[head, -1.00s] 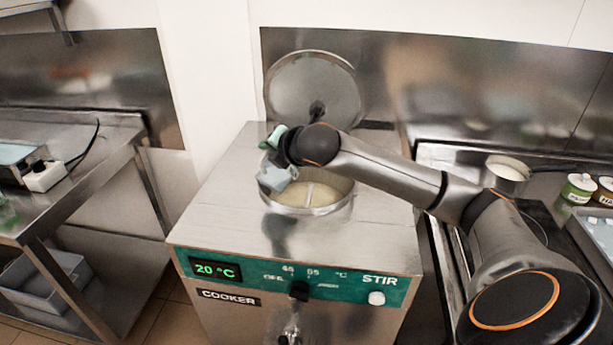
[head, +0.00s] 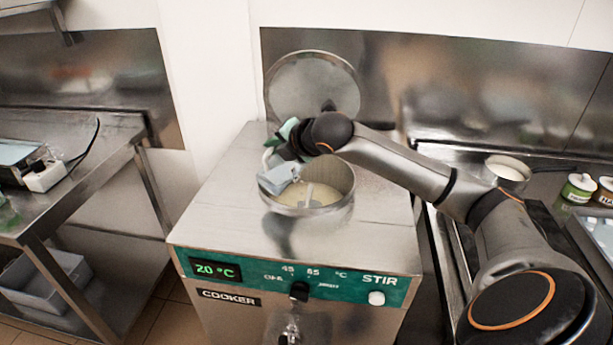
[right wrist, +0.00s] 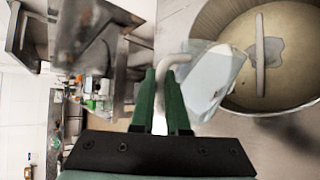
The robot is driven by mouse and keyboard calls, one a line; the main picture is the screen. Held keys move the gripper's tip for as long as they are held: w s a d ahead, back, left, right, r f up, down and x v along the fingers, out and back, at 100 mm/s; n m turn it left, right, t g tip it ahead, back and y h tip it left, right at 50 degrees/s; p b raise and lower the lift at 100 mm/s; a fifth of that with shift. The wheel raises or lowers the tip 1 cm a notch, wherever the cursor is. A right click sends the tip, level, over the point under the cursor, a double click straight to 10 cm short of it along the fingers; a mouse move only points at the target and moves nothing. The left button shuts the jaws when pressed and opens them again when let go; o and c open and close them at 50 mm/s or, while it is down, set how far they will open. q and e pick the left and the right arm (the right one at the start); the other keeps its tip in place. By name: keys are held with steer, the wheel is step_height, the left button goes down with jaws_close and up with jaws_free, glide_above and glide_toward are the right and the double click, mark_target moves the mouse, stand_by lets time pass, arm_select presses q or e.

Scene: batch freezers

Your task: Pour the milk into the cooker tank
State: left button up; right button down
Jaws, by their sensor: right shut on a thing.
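My right gripper (head: 285,148) is shut on the handle of a pale blue-grey jug (head: 277,179). The jug is tilted, with its body over the left side of the cooker tank opening. The cooker tank (head: 318,211) is a round metal well holding cream-coloured liquid (head: 333,195) and a pale stirring paddle. In the right wrist view the green fingers (right wrist: 163,95) close around the white handle (right wrist: 174,68), with the jug body (right wrist: 212,78) beside the tank rim (right wrist: 215,30). No clear stream of milk shows, and the jug's inside is hidden. My left gripper is not in view.
The round tank lid (head: 312,85) stands open behind the opening. The cooker front has a green control panel (head: 330,285) reading 20 °C. A steel table (head: 110,130) stands at left. A pot (head: 508,172) and lidded tubs (head: 578,188) are at right.

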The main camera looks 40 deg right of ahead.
steer(key=shift+w+d+f+m+y, duration=0.15)
steer(key=shift+d+m+y, duration=0.15)
steer(key=shift+d, duration=0.6)
steer(key=shift+w+d+y, duration=0.15)
steer(key=shift+d+y, duration=0.15)
steer(key=shift+d, duration=0.5)
steer(key=shift+m, duration=0.3)
steer(key=shift+w+d+r+m+g+y, duration=0.1)
steer(key=shift+d+r+m+g+y, duration=0.15)
steer(key=shift+d+y, duration=0.1)
steer(key=shift+w+d+r+m+g+y, duration=0.1)
steer(key=shift+d+m+g+y, duration=0.05)
steer(key=shift+d+m+y, duration=0.15)
stand_by(0.6)
steer(key=a, duration=0.1)
steer(key=a+n+h, duration=0.1)
steer(key=a, duration=0.1)
steer(key=s+a+n+h, duration=0.1)
steer(key=a, duration=0.1)
steer(key=shift+a+t, duration=0.15)
steer(key=shift+t, duration=0.25)
steer(key=shift+a+n+h, duration=0.1)
steer(key=shift+n+h, duration=0.15)
steer(key=shift+h, duration=0.1)
